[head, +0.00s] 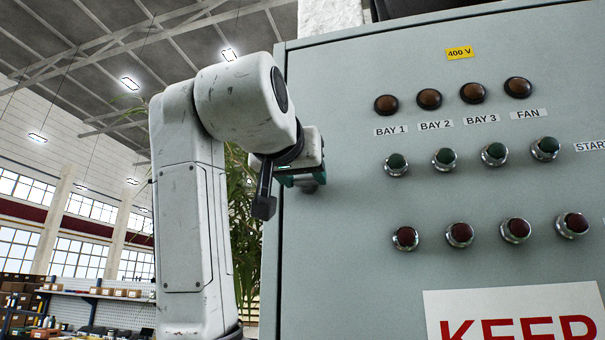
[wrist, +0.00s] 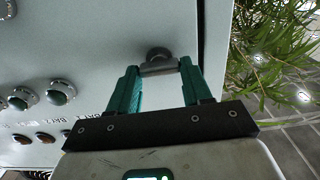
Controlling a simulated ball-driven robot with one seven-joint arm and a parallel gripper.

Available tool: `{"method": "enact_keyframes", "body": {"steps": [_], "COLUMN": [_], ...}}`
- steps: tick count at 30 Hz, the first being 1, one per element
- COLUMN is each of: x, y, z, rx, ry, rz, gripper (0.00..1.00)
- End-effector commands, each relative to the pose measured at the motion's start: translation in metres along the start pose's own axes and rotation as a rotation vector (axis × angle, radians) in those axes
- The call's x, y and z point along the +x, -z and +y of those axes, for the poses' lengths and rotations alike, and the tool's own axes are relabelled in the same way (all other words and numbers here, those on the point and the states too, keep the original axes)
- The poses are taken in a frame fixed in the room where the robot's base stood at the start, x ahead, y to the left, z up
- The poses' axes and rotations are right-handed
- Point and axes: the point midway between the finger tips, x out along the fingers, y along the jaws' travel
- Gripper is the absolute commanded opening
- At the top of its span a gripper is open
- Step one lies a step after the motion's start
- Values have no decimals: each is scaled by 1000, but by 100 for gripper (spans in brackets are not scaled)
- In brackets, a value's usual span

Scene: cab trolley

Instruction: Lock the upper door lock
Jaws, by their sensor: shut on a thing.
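The grey cabinet door (head: 370,230) fills the right of the head view. Its lock (head: 313,187) sits near the door's left edge, mostly hidden there behind my gripper (head: 298,176). In the wrist view the lock shows as a round dark grey base with a short grey handle (wrist: 158,68). My gripper (wrist: 160,69) has green fingers, one at each end of the handle, and is shut on it. The handle spans from fingertip to fingertip. Only one lock is in view; whether it is locked I cannot tell.
Amber lamps (head: 429,99), green buttons (head: 445,158) and dark red buttons (head: 460,233) stick out from the door to the right of the lock. A leafy plant (wrist: 265,45) stands beyond the cabinet's edge. Shelves with boxes (head: 100,292) are far off at the left.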

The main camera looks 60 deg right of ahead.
Motion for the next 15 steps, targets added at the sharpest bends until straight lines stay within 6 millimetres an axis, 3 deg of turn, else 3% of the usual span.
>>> {"method": "enact_keyframes", "body": {"steps": [8, 15], "x": [0, 0], "y": [0, 1], "z": [-1, 0], "rx": [35, 169], "ry": [3, 4], "rz": [0, -1], "gripper": [18, 18]}}
